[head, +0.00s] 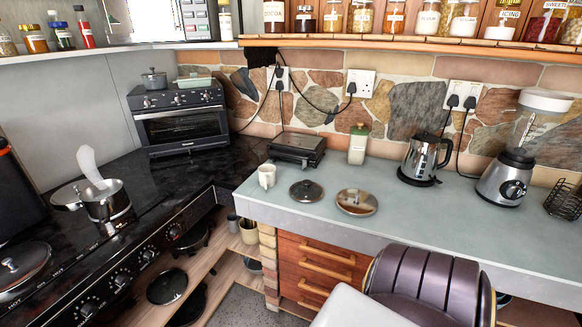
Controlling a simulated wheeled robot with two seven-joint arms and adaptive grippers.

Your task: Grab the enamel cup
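A small white cup (267,176), which looks like the enamel cup, stands upright near the left end of the grey counter (440,222). A dark round lid (306,190) lies on the counter just to its right. A dark grill-like appliance (297,149) stands behind it. Neither of my grippers shows in the head view.
A stove with pots (108,203) is at left.

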